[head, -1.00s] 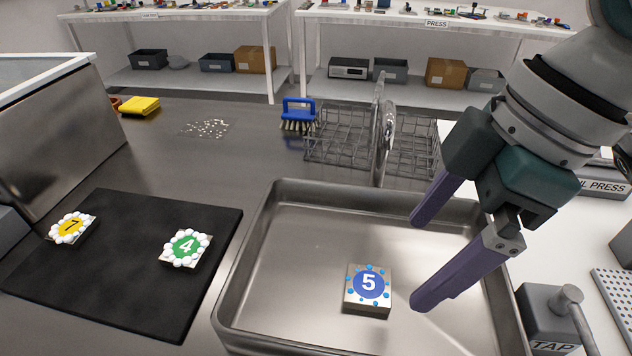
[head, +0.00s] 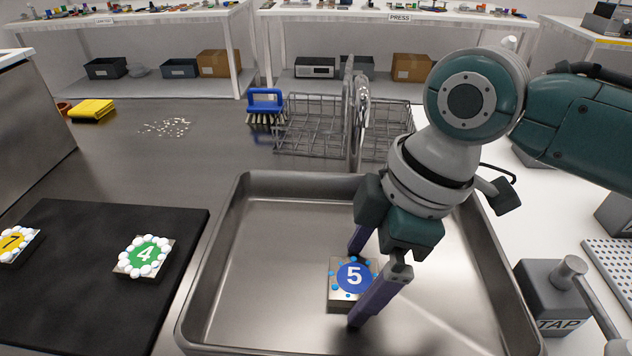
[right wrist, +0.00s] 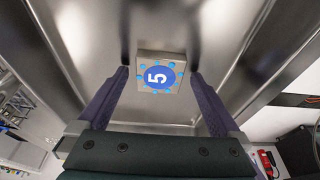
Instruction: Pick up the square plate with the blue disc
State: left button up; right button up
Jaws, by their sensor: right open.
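The square plate with the blue disc (head: 339,291) lies in the metal tray (head: 262,186); its disc shows a white 5 and small light-blue dots surround it. My right gripper (head: 355,288) is over the plate, open, with purple fingers; in the head view one finger covers part of the plate's right side. In the right wrist view the plate (right wrist: 144,58) sits between and just beyond the two open fingertips (right wrist: 160,76), apparently untouched. I cannot tell the exact height of the fingers above it. My left gripper is not in view.
A black mat (head: 95,298) at left holds a green-disc plate (head: 143,256) marked 4 and a yellow-disc plate (head: 14,244) marked 7. A wire rack (head: 312,128) and blue brush (head: 266,105) stand behind the tray. A tap (head: 552,297) is to its right.

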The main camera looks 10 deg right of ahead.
grip_shut()
dwell(0.8)
